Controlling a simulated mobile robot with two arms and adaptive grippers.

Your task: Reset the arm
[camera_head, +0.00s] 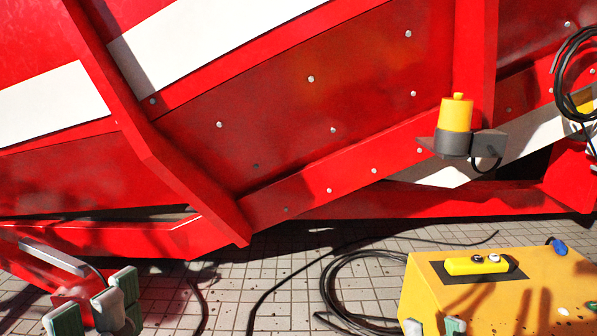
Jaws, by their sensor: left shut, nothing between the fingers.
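My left gripper (98,304) is in the lower left corner, with grey-green finger pads low in front of the red machine. It is shut and holds nothing. Part of it is cut off by the bottom edge. Two small pale green tips, which look like those of my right gripper (433,326), just show at the bottom edge in front of the yellow box. The rest of that gripper is out of view, so I cannot tell its opening. No potato shows.
A large red machine (300,120) with white stripes fills the upper view. A yellow beacon (456,114) sits on its bracket. A yellow control box (425,290) stands at lower right. Black cables (345,290) lie on the tiled floor (285,270). Coiled cable (568,70) hangs at right.

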